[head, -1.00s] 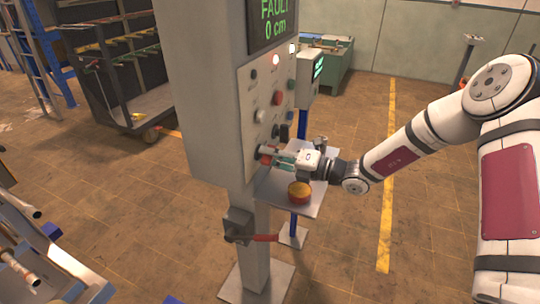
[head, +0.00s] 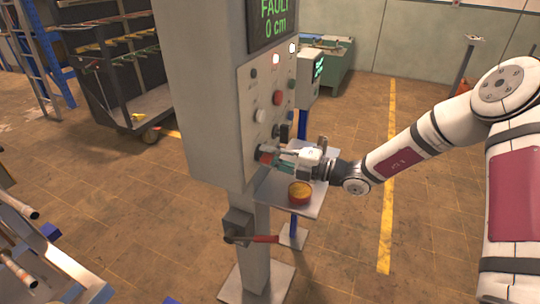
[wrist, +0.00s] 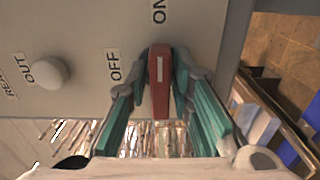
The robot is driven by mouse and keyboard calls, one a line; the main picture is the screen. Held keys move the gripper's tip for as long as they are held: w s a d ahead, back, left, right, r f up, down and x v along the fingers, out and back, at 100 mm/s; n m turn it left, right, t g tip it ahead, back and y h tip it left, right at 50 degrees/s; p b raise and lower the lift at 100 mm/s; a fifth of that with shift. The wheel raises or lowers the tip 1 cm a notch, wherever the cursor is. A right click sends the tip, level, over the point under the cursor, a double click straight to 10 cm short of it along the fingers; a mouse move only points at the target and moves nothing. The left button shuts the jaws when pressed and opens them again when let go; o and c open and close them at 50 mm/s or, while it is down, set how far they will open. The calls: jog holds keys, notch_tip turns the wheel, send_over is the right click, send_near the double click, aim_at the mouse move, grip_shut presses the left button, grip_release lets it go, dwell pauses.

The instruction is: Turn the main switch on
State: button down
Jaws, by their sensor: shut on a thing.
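The main switch has a red handle with a white mark, seen in the wrist view (wrist: 160,85); it sits low on the grey control panel. In the wrist view its white mark lines up with the ON label (wrist: 158,10), and the OFF label (wrist: 113,65) is to its left. In the head view the red switch (head: 265,157) is partly hidden by my fingers. My gripper (head: 277,158) reaches it from the right. Its teal-padded fingers (wrist: 160,80) are shut on the red handle, one on each side.
The panel's cabinet (head: 215,100) carries a display (head: 272,20) reading FAULT, 0 cm. A white knob (wrist: 47,72) and several buttons sit on the panel. A small shelf (head: 315,200) under my gripper holds a red-and-yellow round button (head: 300,192). A red-handled lever (head: 262,239) is below.

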jog(key=c, duration=1.6)
grip_release()
jog(key=v, duration=1.2)
